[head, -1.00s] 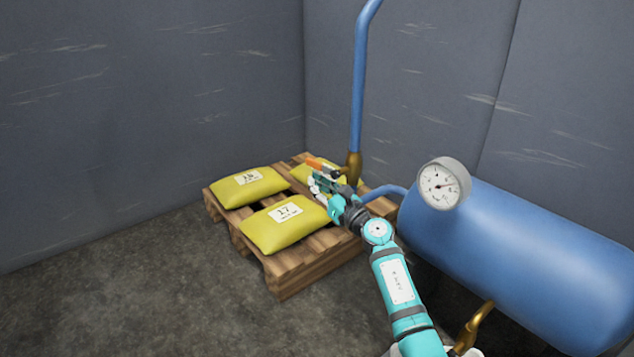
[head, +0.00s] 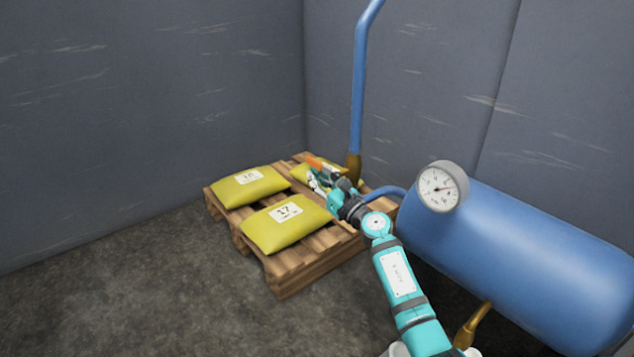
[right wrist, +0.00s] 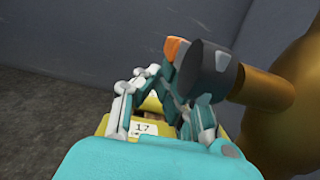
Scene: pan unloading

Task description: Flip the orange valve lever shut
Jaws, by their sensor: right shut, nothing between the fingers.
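The orange valve lever (head: 319,163) shows in the head view just left of the brass valve body (head: 354,167) at the foot of the blue vertical pipe. In the right wrist view the lever's orange part (right wrist: 176,48) peeks out beside a dark round hub (right wrist: 208,72) on the brass stem (right wrist: 262,90). My right gripper (head: 315,181) is shut and empty, right beside the lever. In the wrist view its fingers (right wrist: 160,98) lie close to the hub's left side; whether they touch the lever I cannot tell. My left gripper is out of view.
Yellow sacks (head: 287,222) lie on a wooden pallet (head: 290,280) below and left of the valve. A blue tank (head: 530,255) with a gauge (head: 441,187) stands to the right. Grey walls close off the back. The floor at left is clear.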

